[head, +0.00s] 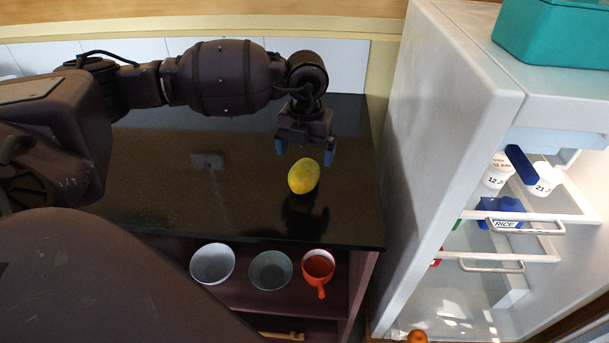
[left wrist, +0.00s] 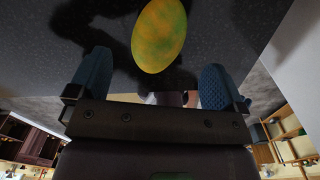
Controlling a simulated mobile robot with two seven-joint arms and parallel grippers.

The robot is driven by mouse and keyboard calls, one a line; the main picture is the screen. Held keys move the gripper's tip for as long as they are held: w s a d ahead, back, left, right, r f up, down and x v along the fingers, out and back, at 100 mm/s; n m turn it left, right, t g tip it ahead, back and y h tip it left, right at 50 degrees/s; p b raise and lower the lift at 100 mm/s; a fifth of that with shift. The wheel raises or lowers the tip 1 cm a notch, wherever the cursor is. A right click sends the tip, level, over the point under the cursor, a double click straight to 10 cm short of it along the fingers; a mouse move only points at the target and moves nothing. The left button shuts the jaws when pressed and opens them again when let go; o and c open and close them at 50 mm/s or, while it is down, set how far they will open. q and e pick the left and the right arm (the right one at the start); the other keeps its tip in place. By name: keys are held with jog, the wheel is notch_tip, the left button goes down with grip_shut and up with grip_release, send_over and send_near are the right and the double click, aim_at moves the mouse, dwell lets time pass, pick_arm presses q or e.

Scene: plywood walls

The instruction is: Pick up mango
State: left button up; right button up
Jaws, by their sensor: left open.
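The mango (head: 304,176) is yellow-green and rests on the black countertop (head: 150,190), near its right end. My left gripper (head: 306,149) is above and just behind the mango in the head view, fingers pointing down, open and empty. In the left wrist view the mango (left wrist: 159,35) lies beyond the blue fingertips, between their lines but not between the pads. The left gripper (left wrist: 155,85) shows its two fingers wide apart there. My right gripper is not in view.
Below the counter a shelf holds a white bowl (head: 212,263), a grey bowl (head: 271,270) and an orange-red cup with a handle (head: 318,265). An open fridge (head: 455,110) stands right of the counter, with a teal box (head: 555,35) on top. The counter around the mango is clear.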

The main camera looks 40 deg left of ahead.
aim_at(304, 165)
pick_arm(q)
notch_tip(304, 165, down, 6)
jog(key=shift+s+f, duration=0.15)
jog(key=shift+f, duration=0.1)
jog(key=c, duration=1.1)
jog(key=shift+r, duration=0.15)
